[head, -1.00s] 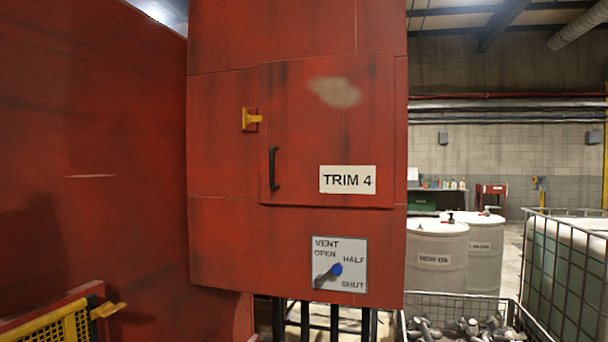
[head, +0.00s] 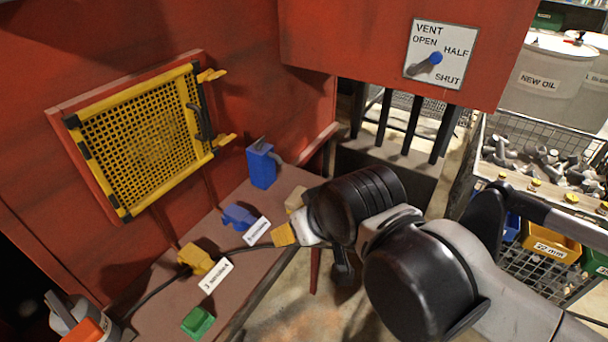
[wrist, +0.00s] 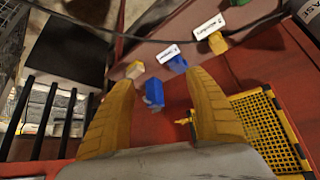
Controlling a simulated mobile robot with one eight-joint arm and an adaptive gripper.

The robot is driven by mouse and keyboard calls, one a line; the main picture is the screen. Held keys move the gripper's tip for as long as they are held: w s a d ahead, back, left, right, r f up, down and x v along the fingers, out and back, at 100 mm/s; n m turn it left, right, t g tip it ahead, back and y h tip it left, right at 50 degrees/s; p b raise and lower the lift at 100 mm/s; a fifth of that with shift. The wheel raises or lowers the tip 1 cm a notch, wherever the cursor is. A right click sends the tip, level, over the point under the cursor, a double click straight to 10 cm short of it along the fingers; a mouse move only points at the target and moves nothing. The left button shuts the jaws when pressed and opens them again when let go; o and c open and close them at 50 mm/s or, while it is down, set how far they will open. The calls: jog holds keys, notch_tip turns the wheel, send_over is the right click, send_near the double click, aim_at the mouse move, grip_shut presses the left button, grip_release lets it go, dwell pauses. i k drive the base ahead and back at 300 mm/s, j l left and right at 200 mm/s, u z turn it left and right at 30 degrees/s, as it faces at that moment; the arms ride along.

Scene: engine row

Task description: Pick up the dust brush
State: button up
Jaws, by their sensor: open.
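I cannot make out a dust brush for certain in either view. My gripper (head: 288,232) shows in the head view above the right part of a brown shelf (head: 232,208), mostly hidden by my arm. In the wrist view its two yellow ribbed fingers (wrist: 158,78) are spread apart with nothing held between them. An upright blue block with a grey part (head: 262,166) stands at the back of the shelf. It shows between the fingers in the wrist view (wrist: 151,98), beyond them and not gripped.
The shelf also carries a blue connector (head: 238,216), a yellow connector (head: 196,259), a green block (head: 198,322), white labels and a black cable. A yellow mesh guard (head: 140,140) is on the red wall. A wire bin of metal parts (head: 530,150) stands right.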

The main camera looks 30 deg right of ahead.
aim_at(294, 201)
jog(key=i+l+u, duration=0.2)
jog(key=l+u, duration=0.15)
jog(key=i+l+u, duration=0.1)
jog(key=l+u, duration=0.2)
jog(key=l, duration=0.25)
jog(key=l+u, duration=0.35)
jog(key=l, duration=0.15)
jog(key=i, duration=0.05)
